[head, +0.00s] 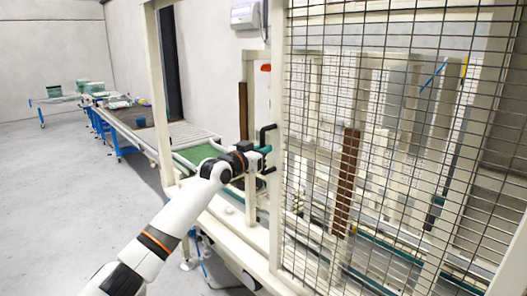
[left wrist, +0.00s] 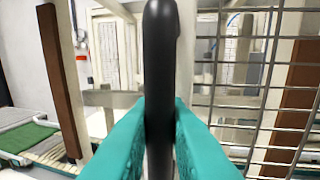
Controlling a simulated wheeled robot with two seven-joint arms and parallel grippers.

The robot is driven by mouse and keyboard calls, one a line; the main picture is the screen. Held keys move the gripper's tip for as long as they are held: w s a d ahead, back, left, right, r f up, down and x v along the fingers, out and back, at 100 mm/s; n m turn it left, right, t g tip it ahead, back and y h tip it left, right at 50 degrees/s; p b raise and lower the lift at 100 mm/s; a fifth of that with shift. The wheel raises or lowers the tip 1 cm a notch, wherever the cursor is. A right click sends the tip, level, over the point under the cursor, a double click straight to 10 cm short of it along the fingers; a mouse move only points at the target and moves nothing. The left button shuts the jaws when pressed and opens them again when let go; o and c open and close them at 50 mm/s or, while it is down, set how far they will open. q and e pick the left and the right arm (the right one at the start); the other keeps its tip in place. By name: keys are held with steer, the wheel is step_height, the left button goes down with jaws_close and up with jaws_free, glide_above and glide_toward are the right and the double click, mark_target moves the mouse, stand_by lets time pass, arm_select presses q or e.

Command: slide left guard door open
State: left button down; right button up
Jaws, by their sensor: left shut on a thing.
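The left guard door (head: 277,150) is a cream-framed wire mesh panel that fills the right part of the head view. Its mesh also shows at the right of the left wrist view (left wrist: 268,85). A black handle (head: 268,130) stands on the door's left post. My left gripper (head: 266,150) is at this handle. In the left wrist view its teal fingers (left wrist: 160,130) are shut on the upright black bar of the handle (left wrist: 161,60), one on each side. An open gap shows left of the door's post. My right gripper is not in view.
A conveyor (head: 150,138) with a green belt section (head: 198,153) runs into the frame from the left. A brown strip (head: 346,180) stands behind the mesh. A grey box (head: 244,15) hangs on the back wall. The floor at left is clear.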

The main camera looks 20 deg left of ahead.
arm_select(q)
steer(key=shift+r, duration=0.15)
steer(key=c, duration=1.5)
jaws_free()
steer(key=shift+d, duration=0.1)
steer(key=shift+o, duration=0.2)
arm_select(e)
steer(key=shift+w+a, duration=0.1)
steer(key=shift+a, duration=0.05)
